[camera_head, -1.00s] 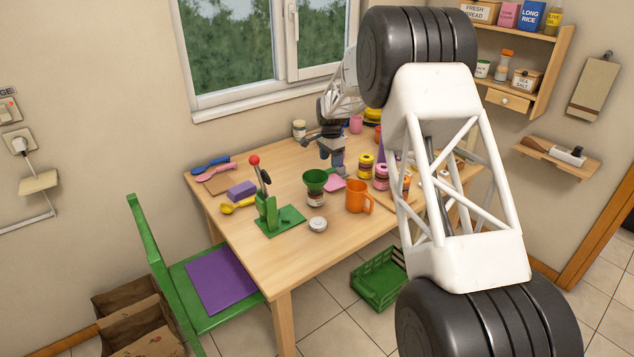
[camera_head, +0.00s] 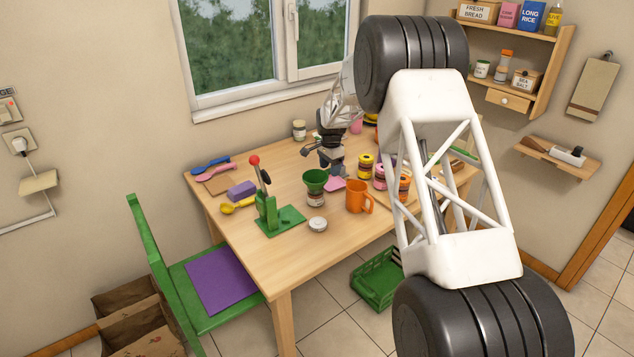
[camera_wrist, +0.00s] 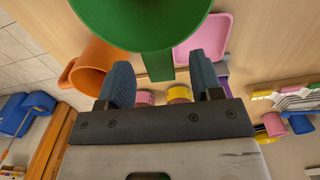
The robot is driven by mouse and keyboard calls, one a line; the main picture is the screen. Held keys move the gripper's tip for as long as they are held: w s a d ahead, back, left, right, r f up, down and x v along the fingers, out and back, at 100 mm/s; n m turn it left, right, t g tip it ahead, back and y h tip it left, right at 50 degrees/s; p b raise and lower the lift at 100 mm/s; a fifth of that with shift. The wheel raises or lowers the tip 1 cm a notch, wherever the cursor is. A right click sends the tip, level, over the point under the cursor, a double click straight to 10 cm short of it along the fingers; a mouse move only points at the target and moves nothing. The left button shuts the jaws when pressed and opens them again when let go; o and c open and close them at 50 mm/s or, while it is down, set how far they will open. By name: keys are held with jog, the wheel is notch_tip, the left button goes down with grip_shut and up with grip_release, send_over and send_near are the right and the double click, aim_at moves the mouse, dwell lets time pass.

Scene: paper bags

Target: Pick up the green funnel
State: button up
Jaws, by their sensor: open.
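The green funnel (camera_head: 315,178) sits upright on a small jar (camera_head: 316,199) on the table, left of the orange mug. My gripper (camera_head: 333,168) is just behind and to the right of the funnel in the head view.
The orange mug (camera_head: 356,197) and a pink item (camera_head: 334,184) stand close by. A green press with a red knob (camera_head: 254,160) is left of the funnel, and a round lid (camera_head: 318,224) lies in front. Several striped jars (camera_head: 366,166) are to the right.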

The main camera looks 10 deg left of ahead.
jog(key=shift+f, duration=2.05)
jog(key=c, duration=1)
